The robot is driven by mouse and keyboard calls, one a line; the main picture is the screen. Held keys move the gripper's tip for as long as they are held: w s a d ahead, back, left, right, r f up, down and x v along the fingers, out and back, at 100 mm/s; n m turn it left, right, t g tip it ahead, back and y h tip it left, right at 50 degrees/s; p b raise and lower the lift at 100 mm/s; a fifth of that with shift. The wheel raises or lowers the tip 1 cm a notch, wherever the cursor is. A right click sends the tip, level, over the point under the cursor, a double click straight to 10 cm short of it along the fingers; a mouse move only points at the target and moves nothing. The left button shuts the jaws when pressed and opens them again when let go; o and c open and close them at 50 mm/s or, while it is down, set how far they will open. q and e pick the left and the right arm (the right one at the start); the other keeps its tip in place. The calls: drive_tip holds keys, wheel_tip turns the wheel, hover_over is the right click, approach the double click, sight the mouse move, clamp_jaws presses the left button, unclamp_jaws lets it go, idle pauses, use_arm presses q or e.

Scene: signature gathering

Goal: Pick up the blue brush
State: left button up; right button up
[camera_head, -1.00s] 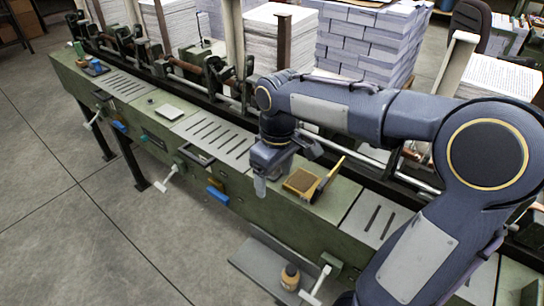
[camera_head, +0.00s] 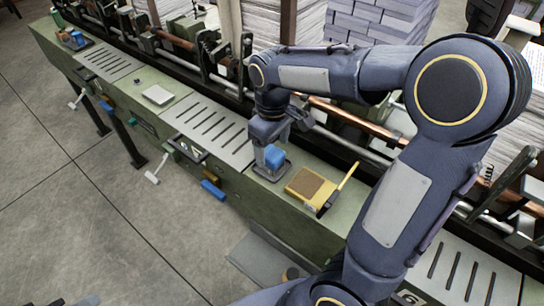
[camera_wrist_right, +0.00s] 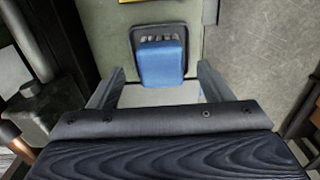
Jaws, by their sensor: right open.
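The blue brush (camera_head: 274,156) sits in a small dark grey tray (camera_head: 262,173) on the green machine top. In the right wrist view the brush (camera_wrist_right: 162,65) shows as a blue block with grey bristles at its far end. My right gripper (camera_wrist_right: 160,72) is open and empty, with one finger on each side of the brush. Gaps show between the fingers and the brush, and I see no contact. In the head view my right gripper (camera_head: 268,148) is over the tray and partly hides the brush. My left gripper is not visible.
A yellow box with a brown top (camera_head: 306,184) stands right of the tray. A slotted metal plate (camera_head: 212,130) lies to the left. Rails and a copper-coloured bar (camera_head: 345,112) run behind. A blue handle (camera_head: 213,190) sticks out from the machine's front.

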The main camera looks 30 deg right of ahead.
sight(272, 153)
drive_tip(key=shift+f, duration=1.75)
drive_tip(key=c, duration=1.1)
drive_tip(key=shift+r, duration=0.15)
drive_tip(key=shift+w+a+r, duration=0.1)
drive_tip(key=shift+r, duration=0.5)
drive_tip(key=s+a+r, duration=0.1)
drive_tip(key=a+r, duration=0.3)
drive_tip(key=s+a+r, duration=0.1)
drive_tip(key=a+r, duration=0.2)
drive_tip(key=a, duration=0.2)
drive_tip(key=s+a+r+b, duration=0.1)
drive_tip(key=a+r, duration=0.3)
drive_tip(key=shift+s+a+r, duration=0.25)
drive_tip(key=shift+s+r, duration=0.05)
